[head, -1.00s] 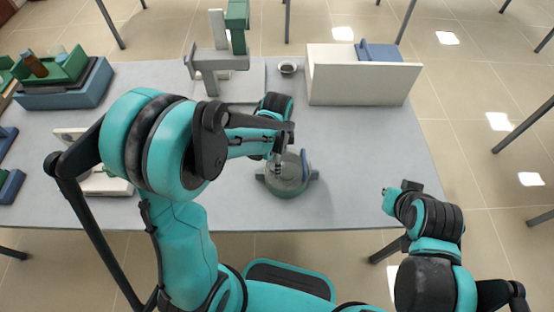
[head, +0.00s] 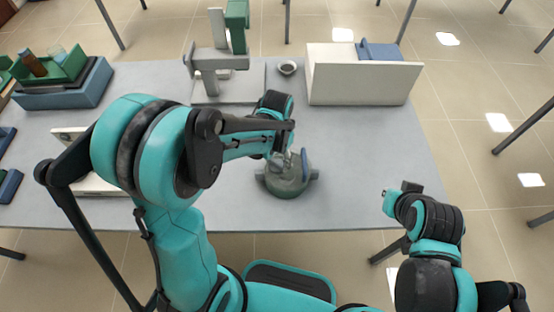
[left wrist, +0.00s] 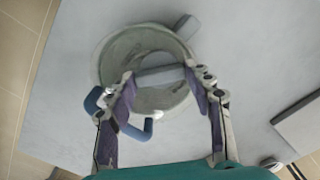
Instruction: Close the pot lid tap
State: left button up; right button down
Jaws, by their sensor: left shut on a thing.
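A round grey-green pot (head: 290,188) stands on the table near its front edge, with side grips and a blue curved piece (head: 304,163) at its right. In the left wrist view the pot's rim (left wrist: 108,55) shows as a ring, with a grey bar (left wrist: 160,75) across the lid and the blue piece (left wrist: 140,133) below. My left gripper (left wrist: 160,88) is over the lid, its two fingers on either side of the bar and shut on it. In the head view the left gripper (head: 281,160) partly hides the lid. My right gripper (head: 390,200) is off the table's right side; its fingers are unclear.
A white box-like unit (head: 355,85) stands behind the pot at right, with a small bowl (head: 287,68) beside it. A grey stand (head: 212,60) is at the back, and a blue box (head: 65,93) with green trays at left. The table right of the pot is clear.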

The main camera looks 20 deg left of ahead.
aim_at(277, 162)
pick_arm(q)
jog(key=n, duration=0.3)
jog(key=shift+n, duration=2.2)
jog(key=o, duration=1.2)
jog(key=shift+c, duration=0.2)
jog(key=shift+r, duration=0.1)
notch_tip(277, 162, up, 12)
